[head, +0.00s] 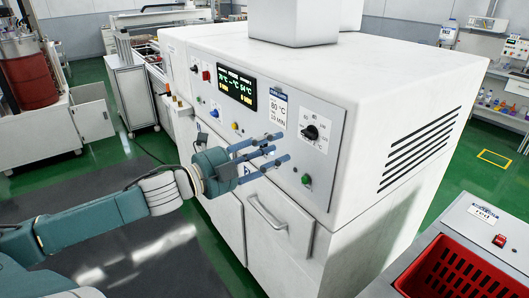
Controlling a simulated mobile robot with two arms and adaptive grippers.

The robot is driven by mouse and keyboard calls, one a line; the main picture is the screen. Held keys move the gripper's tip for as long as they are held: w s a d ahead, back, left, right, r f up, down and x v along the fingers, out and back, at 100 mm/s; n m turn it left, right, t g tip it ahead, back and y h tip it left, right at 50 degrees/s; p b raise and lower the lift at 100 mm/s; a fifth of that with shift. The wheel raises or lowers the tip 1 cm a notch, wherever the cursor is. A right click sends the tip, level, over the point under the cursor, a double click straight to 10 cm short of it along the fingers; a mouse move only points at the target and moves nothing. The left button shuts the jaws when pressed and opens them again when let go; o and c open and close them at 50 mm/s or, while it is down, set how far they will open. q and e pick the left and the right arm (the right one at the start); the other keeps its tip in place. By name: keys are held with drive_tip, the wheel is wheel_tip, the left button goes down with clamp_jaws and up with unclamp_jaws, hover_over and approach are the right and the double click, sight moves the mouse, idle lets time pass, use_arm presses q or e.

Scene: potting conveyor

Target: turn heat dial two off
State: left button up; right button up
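A large white oven-like cabinet (370,110) has a grey control panel (315,165) on its front. A black dial (310,132) with a printed scale sits on the panel's right part. A smaller black knob (194,68) sits at the panel's far left; I cannot read which is dial two. My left gripper (281,148) reaches in from the left, its blue fingers spread and empty. In the picture its fingertips are just left of the black dial and apart from it. The fingers cover part of the panel. My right gripper is not in view.
A green button (306,179) is below the dial, and a display (237,86) and red switch (206,75) are to the left. A door handle (266,212) sticks out below. A red crate (460,275) stands at the lower right.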

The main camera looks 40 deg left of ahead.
use_arm(q)
drive_tip(key=shift+v, duration=1.05)
